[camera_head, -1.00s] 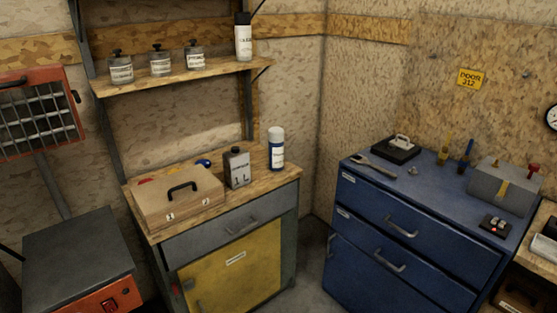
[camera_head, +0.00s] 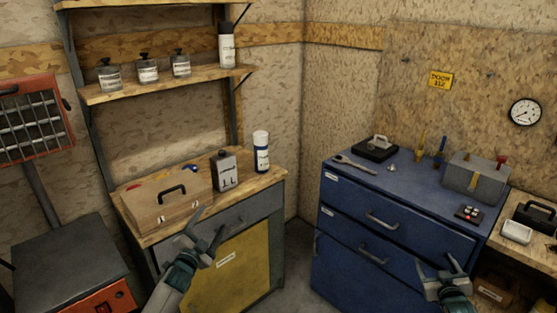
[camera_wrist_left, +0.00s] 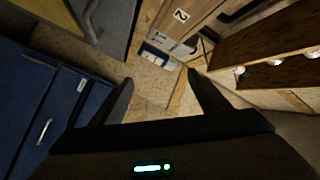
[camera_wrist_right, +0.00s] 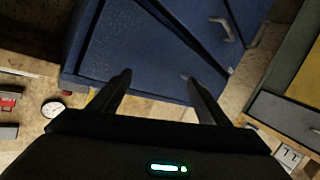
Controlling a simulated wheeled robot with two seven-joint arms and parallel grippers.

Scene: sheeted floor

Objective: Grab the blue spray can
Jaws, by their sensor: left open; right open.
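The blue spray can (camera_head: 261,152), white with a blue band, stands upright on the wooden top of the grey-and-yellow cabinet (camera_head: 222,270), near its back right corner. A blue-and-white can (camera_wrist_left: 157,57) shows small beyond the fingers in the left wrist view. My left gripper (camera_head: 212,222) is open and empty in front of the cabinet, left of the can and apart from it. My right gripper (camera_head: 436,265) is open and empty in front of the blue drawer chest (camera_head: 350,245), far right of the can.
A dark labelled canister (camera_head: 225,172) stands just left of the can, and a wooden box (camera_head: 165,203) with a handle sits further left. A shelf (camera_head: 160,84) with jars and a white can (camera_head: 226,45) hangs above. A floor gap separates cabinet and chest.

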